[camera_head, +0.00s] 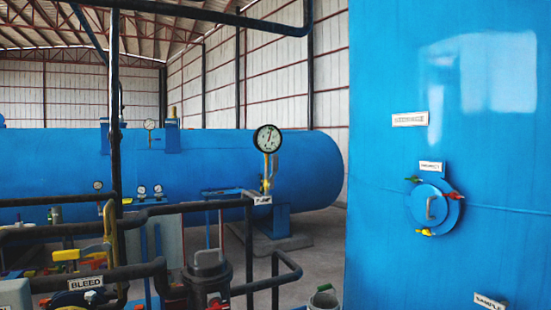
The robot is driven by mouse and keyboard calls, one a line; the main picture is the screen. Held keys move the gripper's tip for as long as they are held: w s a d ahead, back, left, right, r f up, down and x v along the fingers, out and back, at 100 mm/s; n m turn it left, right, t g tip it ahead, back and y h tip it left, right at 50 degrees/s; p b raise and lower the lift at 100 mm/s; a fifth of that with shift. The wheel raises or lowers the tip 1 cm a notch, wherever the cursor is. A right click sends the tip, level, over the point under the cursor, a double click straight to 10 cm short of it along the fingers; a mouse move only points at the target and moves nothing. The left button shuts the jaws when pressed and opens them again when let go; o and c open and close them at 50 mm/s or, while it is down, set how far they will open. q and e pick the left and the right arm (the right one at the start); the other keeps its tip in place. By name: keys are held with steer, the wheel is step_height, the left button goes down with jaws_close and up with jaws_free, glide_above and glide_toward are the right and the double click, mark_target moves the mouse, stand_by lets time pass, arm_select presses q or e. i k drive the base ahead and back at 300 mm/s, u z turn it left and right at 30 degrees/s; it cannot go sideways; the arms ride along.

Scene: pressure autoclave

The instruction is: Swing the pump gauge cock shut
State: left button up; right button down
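The pump gauge (267,138) is a round white dial with a black rim, standing upright near the middle of the view. Below it is a brass-yellow stem with the gauge cock (266,182), just above a white label (263,200) that appears to read PUMP. The cock's handle is small, and I cannot tell its exact angle. Neither of my grippers is in view.
Dark pipes (180,208) cross the left and middle below the gauge. A large blue tank (450,130) fills the right, with a round hatch (428,207). A BLEED label (86,283) and a dark pump-like body (208,270) are low left. A bucket (323,298) stands at the bottom.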

mark_target(274, 157)
steer(key=z, duration=0.4)
steer(key=i, duration=0.65)
steer(key=z, duration=0.4)
